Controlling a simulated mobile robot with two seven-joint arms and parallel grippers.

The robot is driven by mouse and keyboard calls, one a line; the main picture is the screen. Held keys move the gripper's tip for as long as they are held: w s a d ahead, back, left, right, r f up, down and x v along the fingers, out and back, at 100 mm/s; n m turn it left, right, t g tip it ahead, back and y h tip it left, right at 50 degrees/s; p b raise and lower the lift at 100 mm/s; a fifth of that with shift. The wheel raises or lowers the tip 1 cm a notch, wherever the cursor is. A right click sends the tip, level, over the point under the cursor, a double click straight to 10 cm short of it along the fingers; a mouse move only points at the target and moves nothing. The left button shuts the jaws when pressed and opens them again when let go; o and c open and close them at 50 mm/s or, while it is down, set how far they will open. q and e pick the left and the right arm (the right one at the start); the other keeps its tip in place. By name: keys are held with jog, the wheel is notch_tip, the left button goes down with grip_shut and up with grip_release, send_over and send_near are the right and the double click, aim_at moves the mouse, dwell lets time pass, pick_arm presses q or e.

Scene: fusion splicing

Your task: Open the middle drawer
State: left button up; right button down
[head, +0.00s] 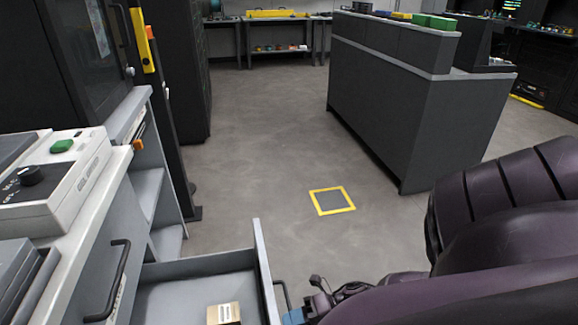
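An open grey drawer (262,272) juts out from the cabinet at the bottom of the head view. Its front panel and part of its inside show, and a tan block with pale marks (224,314) lies in it. A dark bar handle (282,292) is on the outer side of the drawer front. My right gripper (303,312), on the purple arm from the right, is close beside this handle. The picture's bottom edge and the arm hide much of it, so I cannot tell whether it grips the handle. My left gripper is not in view.
A grey cabinet face with another bar handle (120,280) stands left of the open drawer. A device with a black knob (30,176) sits on the counter. A dark console (415,110) stands ahead right. The floor around the yellow-edged square (332,200) is clear.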

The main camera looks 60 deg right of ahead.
jog(key=c, duration=1.2)
grip_release()
jog(key=shift+d, duration=0.1)
pick_arm(q)
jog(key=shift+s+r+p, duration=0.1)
jog(key=shift+p, duration=0.7)
pick_arm(e)
jog(key=v, duration=1)
jog(key=shift+s+d, duration=0.2)
jog(key=shift+s, duration=0.1)
